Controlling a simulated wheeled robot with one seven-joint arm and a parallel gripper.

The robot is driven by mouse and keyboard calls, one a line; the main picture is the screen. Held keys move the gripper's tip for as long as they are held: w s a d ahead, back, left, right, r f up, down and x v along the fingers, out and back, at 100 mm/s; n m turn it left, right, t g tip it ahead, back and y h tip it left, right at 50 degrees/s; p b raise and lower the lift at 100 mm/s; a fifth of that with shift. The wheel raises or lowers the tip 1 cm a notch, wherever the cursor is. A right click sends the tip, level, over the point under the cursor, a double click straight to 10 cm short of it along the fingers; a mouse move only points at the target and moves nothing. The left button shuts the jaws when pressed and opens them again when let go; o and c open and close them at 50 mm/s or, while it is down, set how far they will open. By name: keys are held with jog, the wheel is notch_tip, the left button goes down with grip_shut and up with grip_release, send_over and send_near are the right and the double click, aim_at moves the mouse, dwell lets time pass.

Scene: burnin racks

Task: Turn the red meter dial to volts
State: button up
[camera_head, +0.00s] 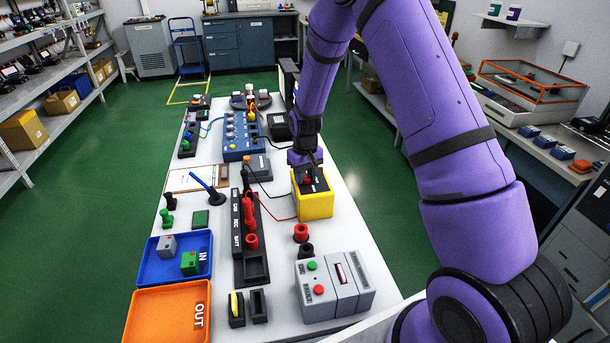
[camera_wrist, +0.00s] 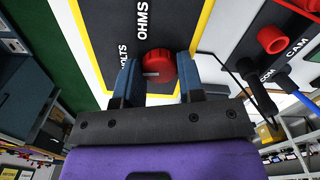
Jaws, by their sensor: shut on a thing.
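The yellow meter (camera_head: 318,207) sits on the white bench, with a dark face (camera_wrist: 105,25) inside a yellow border. The red dial (camera_wrist: 160,66) is round, with a white mark on it that points left in the wrist view. The word OHMS (camera_wrist: 142,18) is above the dial and VOLTS (camera_wrist: 124,55), partly covered by a finger, is to its left. My gripper (camera_wrist: 160,75) is shut on the dial, one blue finger on each side. In the head view my gripper (camera_head: 307,168) reaches down onto the meter and mostly hides its face.
A black rack (camera_head: 238,225) with red probes stands left of the meter. Thin leads run from the meter to the left. A grey box with buttons (camera_head: 335,285), red and black sockets (camera_head: 301,232), a blue tray (camera_head: 150,268) and an orange tray (camera_head: 150,310) are nearer.

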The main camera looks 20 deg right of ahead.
aim_at(305, 177)
jog(key=shift+m, duration=0.8)
jog(key=o, duration=0.9)
jog(key=shift+r, duration=0.1)
notch_tip(305, 177, up, 11)
jog(key=shift+f, duration=0.15)
